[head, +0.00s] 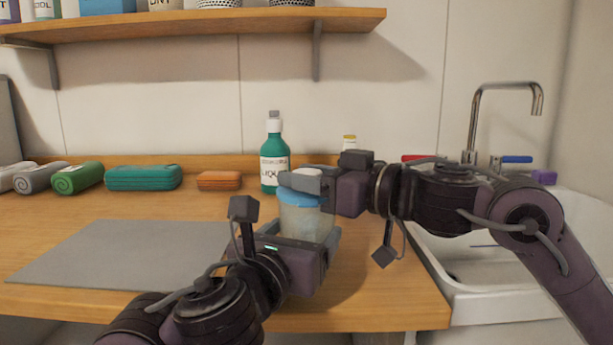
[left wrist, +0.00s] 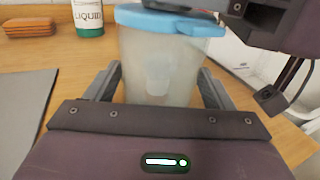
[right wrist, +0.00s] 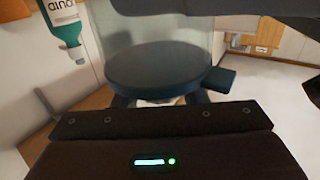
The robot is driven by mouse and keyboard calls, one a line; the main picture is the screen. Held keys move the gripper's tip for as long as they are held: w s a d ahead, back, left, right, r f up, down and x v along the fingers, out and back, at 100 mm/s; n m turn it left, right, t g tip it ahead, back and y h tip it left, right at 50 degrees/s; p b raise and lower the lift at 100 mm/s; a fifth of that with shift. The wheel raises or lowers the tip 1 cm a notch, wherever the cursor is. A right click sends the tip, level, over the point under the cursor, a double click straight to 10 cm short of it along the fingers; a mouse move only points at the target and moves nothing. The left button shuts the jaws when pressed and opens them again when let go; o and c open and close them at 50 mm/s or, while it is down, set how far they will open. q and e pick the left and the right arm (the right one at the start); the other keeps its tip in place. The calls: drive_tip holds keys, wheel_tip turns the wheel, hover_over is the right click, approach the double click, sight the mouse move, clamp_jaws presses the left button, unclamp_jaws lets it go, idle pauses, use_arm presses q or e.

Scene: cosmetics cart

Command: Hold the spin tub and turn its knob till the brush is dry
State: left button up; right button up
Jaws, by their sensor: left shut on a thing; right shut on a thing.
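The spin tub (head: 302,218) is a cloudy, see-through cup with a blue lid (head: 297,198), upright over the front of the counter. My left gripper (head: 308,238) is shut around its body from the front. In the left wrist view, a finger lies on either side of the tub (left wrist: 160,62). My right gripper (head: 308,180) is at the top of the lid, shut on the knob, which the fingers mostly hide. In the right wrist view, the lid (right wrist: 158,70) looks dark, with a side tab. A paler shape shows faintly inside the tub; I cannot tell whether it is the brush.
A green liquid bottle (head: 275,160) stands just behind the tub. A grey mat (head: 120,255) lies clear at left. The sink (head: 480,270) is at right.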

drive_tip(key=shift+m+t+h, duration=0.3)
drive_tip(key=shift+m+t, duration=0.1)
drive_tip(key=shift+t, duration=0.1)
drive_tip(key=o, duration=1)
drive_tip(key=v, duration=1.2)
